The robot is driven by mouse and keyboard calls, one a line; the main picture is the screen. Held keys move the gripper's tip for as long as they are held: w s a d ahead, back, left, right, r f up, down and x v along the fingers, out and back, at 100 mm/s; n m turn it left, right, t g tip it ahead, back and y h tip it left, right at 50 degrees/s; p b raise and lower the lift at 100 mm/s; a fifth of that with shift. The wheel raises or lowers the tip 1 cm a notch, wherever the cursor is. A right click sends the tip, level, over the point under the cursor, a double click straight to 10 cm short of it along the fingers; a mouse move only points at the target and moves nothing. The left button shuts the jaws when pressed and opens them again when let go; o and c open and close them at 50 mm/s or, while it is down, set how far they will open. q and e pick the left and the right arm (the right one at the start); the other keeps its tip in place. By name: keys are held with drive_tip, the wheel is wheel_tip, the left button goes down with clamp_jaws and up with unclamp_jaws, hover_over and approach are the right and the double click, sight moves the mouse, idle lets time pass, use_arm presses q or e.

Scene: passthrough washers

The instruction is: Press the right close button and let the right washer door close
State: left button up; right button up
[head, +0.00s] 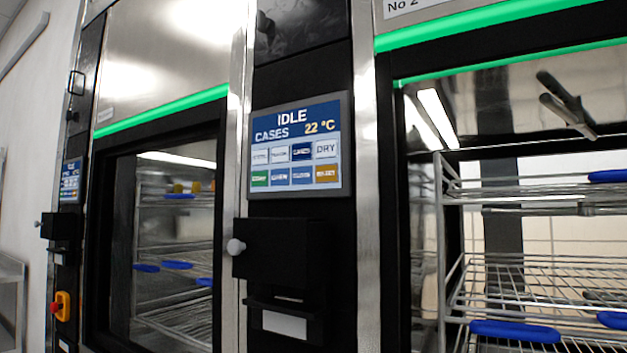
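The right washer, marked "No 2" (402,5), fills the right side of the head view. Its opening (480,80) shows a bright steel chamber with a wire rack (530,262) inside; I see no door across it, though clear glass is hard to rule out. A control screen (297,147) on the black column left of it reads IDLE, CASES, 22 °C. Its two rows of buttons include a green one (260,178) and an orange one (327,173); most labels are too small to read. Neither gripper is in view.
The left washer (170,70) has a dark-framed window onto racks. A black box (280,250) with a pale round knob (236,246) juts out below the screen. Blue items (515,331) lie on the rack. A red-and-yellow switch (62,305) is at far left.

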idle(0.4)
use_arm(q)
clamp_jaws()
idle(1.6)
